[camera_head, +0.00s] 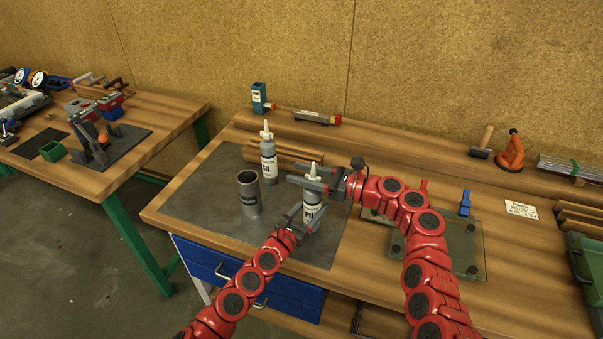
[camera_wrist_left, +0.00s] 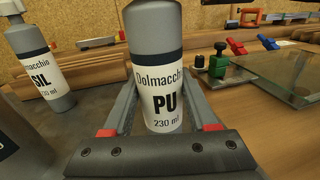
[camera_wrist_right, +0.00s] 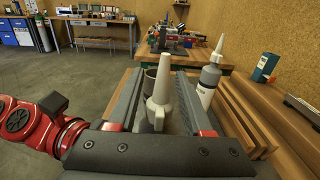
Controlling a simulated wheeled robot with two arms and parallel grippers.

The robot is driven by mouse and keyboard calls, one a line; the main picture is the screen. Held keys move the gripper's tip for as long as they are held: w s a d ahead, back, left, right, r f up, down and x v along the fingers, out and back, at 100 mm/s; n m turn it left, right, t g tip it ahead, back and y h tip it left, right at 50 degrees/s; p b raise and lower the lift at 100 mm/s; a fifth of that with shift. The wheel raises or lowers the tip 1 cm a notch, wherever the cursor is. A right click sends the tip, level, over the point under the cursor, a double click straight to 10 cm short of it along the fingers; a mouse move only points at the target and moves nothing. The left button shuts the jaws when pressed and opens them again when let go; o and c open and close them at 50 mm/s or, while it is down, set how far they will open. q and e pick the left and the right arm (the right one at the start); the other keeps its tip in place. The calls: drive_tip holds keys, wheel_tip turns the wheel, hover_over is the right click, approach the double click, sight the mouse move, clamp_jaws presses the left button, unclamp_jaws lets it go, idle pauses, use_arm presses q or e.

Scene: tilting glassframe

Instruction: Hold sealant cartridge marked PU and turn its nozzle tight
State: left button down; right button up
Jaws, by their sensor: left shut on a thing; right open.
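The PU cartridge (camera_head: 311,210) stands upright over the grey mat; its PU label (camera_wrist_left: 164,96) faces the left wrist camera. My left gripper (camera_head: 305,218) is shut around the cartridge's lower body, one finger on each side. Its pale nozzle (camera_wrist_right: 163,90) points up, with small wings near its base. My right gripper (camera_head: 314,181) is open at the top of the cartridge, its fingers on either side of the nozzle with gaps visible in the right wrist view. Whether the cartridge touches the mat is hidden.
A SIL cartridge (camera_head: 268,161) and a dark grey cup (camera_head: 248,194) stand on the mat (camera_head: 200,192) to the left. A glass plate (camera_head: 455,250) with clamps is to the right. The mat's left part is clear.

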sight(312, 170)
drive_tip(key=shift+c, duration=0.2)
clamp_jaws()
drive_tip(key=shift+a+m+t+h, duration=0.2)
drive_tip(key=shift+m+t+h, duration=0.15)
drive_tip(key=shift+t, duration=0.25)
drive_tip(key=d+m+t+h, duration=0.1)
drive_tip(key=m+t+h, duration=0.2)
drive_tip(key=m+h, duration=0.1)
drive_tip(key=w+d+m+t+h, duration=0.1)
drive_tip(key=m+t+h, duration=0.3)
drive_tip(key=h, duration=0.1)
drive_tip(key=w+d+m+t+h, duration=0.1)
drive_tip(key=m+t+h, duration=0.3)
drive_tip(key=h, duration=0.1)
drive_tip(key=shift+f+m+h, duration=0.2)
drive_tip(key=shift+m+h, duration=0.05)
drive_tip(key=shift+h, duration=0.1)
drive_tip(key=shift+r+h, duration=0.15)
drive_tip(key=shift+h, duration=0.15)
